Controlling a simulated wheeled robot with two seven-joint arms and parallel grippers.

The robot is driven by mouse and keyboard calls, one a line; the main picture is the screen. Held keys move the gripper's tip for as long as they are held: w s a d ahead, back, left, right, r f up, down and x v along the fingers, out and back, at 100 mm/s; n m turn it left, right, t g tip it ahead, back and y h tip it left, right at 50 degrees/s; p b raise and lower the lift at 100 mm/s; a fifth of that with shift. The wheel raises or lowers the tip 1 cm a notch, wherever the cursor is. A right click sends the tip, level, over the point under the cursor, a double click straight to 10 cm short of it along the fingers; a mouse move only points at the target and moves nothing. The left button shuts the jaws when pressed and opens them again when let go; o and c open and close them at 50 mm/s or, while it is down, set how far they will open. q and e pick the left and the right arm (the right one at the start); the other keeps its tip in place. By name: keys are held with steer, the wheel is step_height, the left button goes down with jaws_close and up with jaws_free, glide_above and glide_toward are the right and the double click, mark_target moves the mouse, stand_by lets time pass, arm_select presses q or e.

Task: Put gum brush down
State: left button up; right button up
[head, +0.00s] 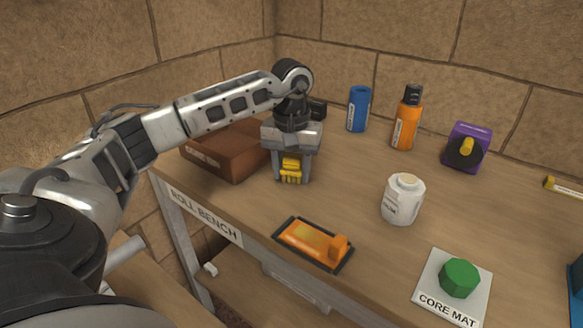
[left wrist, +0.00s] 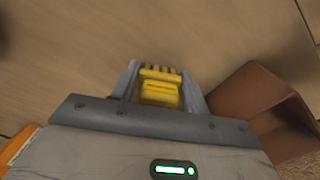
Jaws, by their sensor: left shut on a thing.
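My left gripper (head: 291,176) points down over the back left part of the bench, just right of the brown box. It is shut on a yellow, ridged thing, which I take to be the gum brush (head: 291,166). In the left wrist view the gum brush (left wrist: 160,92) sits between the two fingers, its ridged end towards the bench top. I cannot tell whether it touches the wood. My right gripper is not in view.
A brown box (head: 213,161) stands close left of the gripper. An orange tool on a black tray (head: 347,262) lies at the front edge. A white jar (head: 402,201), blue cylinder (head: 358,109), orange bottle (head: 405,122), purple block (head: 481,134) and core mat (head: 437,262) stand further right.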

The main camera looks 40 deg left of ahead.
mark_target(292, 158)
arm_select(q)
steer(key=o, duration=0.9)
steer(key=shift+f, duration=0.1)
step_height(292, 158, up, 12)
steer(key=shift+r+p, duration=0.25)
steer(key=shift+p, duration=0.55)
step_height(292, 158, down, 12)
steer(key=shift+f+b, duration=0.15)
steer(key=shift+b, duration=0.6)
step_height(292, 158, up, 3)
steer(key=shift+r, duration=0.1)
steer(key=shift+s+d+r, duration=0.2)
steer(key=shift+r, duration=0.15)
